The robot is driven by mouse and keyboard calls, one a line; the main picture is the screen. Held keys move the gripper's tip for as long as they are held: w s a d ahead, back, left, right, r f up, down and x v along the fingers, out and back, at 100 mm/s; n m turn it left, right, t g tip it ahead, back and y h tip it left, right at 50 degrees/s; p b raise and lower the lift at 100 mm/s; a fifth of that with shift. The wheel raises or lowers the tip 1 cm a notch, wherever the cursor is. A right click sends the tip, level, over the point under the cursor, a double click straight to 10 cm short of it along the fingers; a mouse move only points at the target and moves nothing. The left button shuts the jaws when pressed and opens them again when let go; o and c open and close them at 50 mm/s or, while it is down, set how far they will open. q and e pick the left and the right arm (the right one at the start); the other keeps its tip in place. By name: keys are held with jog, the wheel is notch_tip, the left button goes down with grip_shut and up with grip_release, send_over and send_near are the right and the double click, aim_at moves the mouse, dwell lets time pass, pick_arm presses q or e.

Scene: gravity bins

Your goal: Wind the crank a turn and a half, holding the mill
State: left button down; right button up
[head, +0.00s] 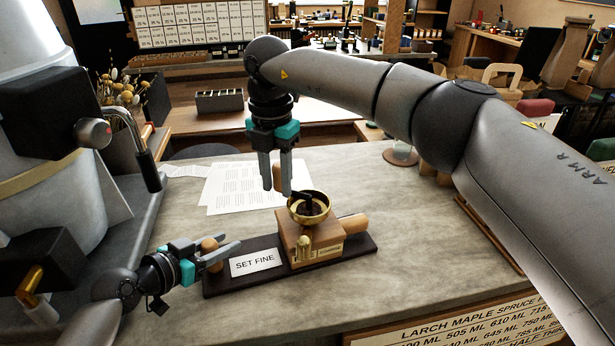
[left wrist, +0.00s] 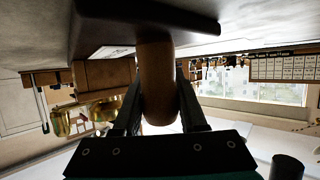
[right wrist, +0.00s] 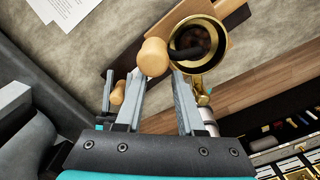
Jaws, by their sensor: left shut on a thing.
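The mill (head: 300,240) is a wooden box with a brass bowl (head: 325,205) of dark beans, fixed on a dark base board (head: 220,286). My left gripper (head: 224,250) is shut on the upright wooden handle (head: 208,246) at the board's left end. In the left wrist view the handle (left wrist: 156,80) stands between the fingers. The dark crank arm (right wrist: 186,52) reaches from the bowl to a pale wooden crank knob (right wrist: 153,57). My right gripper (head: 276,185) points down over this knob, its fingers apart, with the knob at the fingertips.
A "SET FINE" card (head: 255,262) lies on the board. Printed sheets (head: 240,188) lie behind the mill on the stone counter (head: 400,255). A large grey machine (head: 45,160) stands at the left with a lever sticking out.

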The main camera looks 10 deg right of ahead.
notch_tip(320, 180, up, 12)
dwell(0.6)
dwell(0.4)
jog(key=o, duration=0.3)
jog(key=shift+f, duration=0.1)
jog(key=o, duration=0.3)
jog(key=shift+w+f, duration=0.45)
jog(key=shift+f, duration=0.05)
jog(key=shift+w+d+f, duration=0.25)
jog(key=shift+w+f, duration=0.05)
jog(key=shift+w, duration=0.2)
jog(key=shift+w+d+f, duration=0.2)
jog(key=shift+w+f, duration=0.05)
jog(key=shift+w, duration=0.2)
jog(key=shift+f, duration=4.9)
